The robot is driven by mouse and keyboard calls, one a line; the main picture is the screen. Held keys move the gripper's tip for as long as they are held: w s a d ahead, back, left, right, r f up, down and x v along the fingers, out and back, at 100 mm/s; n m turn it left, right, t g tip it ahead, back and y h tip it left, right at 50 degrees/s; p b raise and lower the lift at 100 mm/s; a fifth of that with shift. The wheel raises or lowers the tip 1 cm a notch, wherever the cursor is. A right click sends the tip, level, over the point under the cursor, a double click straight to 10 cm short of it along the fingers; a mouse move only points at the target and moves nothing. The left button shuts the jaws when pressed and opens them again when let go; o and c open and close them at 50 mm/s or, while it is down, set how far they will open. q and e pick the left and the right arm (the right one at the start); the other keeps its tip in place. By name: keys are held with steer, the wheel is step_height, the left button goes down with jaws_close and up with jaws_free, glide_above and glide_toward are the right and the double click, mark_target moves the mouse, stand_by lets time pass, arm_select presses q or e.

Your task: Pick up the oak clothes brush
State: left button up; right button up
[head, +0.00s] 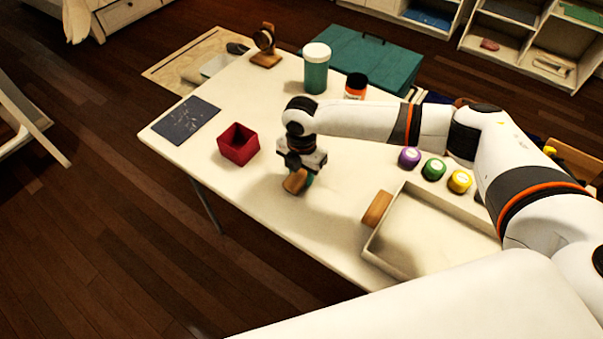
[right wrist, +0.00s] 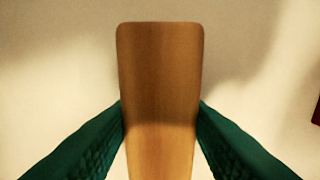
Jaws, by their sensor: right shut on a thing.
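The oak clothes brush (head: 294,183) is a plain brown wooden block with rounded corners. My right gripper (head: 302,176) points down over the white table and is shut on it. In the right wrist view the brush (right wrist: 161,75) stands between the two green fingers (right wrist: 161,135), which press on its sides. Its far end sticks out past them and its lower part runs out of the picture. I cannot tell whether the brush touches the tabletop. My left gripper is not in view.
On the table (head: 262,195), a red box (head: 238,145) and dark slate (head: 186,120) lie left of my gripper. A white tray (head: 395,268) with a wooden piece (head: 377,209) at its edge is on the right.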

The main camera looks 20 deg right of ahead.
mark_target(302, 171)
step_height(302, 171, up, 10)
steer(key=shift+r, duration=0.1)
stand_by(0.4)
